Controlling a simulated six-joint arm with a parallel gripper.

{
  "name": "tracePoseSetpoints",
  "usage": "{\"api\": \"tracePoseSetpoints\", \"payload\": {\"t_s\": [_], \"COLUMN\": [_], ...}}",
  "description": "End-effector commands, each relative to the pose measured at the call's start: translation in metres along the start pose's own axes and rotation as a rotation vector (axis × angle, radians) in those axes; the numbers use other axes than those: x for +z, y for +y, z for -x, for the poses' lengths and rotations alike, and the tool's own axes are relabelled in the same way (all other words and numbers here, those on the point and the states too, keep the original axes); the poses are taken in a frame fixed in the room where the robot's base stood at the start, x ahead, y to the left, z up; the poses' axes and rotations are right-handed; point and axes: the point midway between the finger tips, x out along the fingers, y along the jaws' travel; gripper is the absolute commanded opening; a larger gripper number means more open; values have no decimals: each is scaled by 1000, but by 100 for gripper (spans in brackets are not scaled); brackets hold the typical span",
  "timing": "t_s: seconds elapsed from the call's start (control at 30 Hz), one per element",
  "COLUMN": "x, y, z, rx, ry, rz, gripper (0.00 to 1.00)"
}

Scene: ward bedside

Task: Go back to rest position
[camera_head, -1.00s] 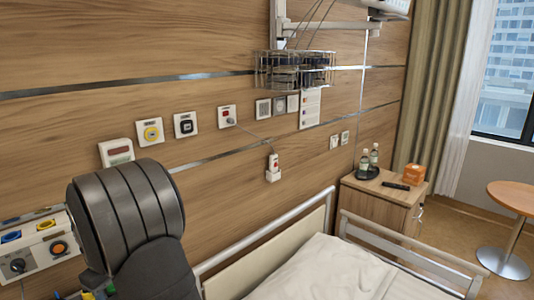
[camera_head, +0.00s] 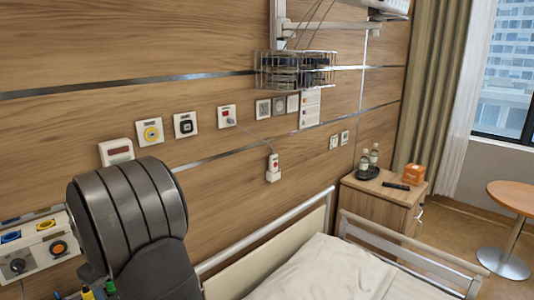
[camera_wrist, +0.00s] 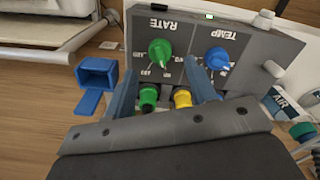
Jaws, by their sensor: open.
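My gripper (camera_wrist: 160,66) shows in the wrist view with its two blue fingers apart and nothing held between them. The fingers reach toward a dark grey control box (camera_wrist: 252,58) marked RATE and TEMP, seen upside down. Its green knob (camera_wrist: 160,50) appears between the fingertips in the picture; whether they touch is unclear. A blue knob (camera_wrist: 217,58) is to the right. A green fitting (camera_wrist: 148,98) and a yellow fitting (camera_wrist: 183,98) appear between the fingers, nearer the wrist. In the head view my dark arm covers the lower left and hides the gripper.
An open blue holder (camera_wrist: 97,75) is left of the control box. A box marked AIR (camera_wrist: 283,103) is at the right. In the head view, a bed (camera_head: 325,270), a bedside cabinet (camera_head: 377,205) and a round table (camera_head: 515,197) stand right of my arm. A wire basket (camera_head: 293,70) hangs above.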

Motion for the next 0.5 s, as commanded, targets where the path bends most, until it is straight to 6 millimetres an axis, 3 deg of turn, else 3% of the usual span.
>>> {"api": "tracePoseSetpoints", "payload": {"t_s": [0.5], "x": [0], "y": [0], "z": [106], "rx": [2], "ry": [4], "rz": [0], "gripper": [51]}}
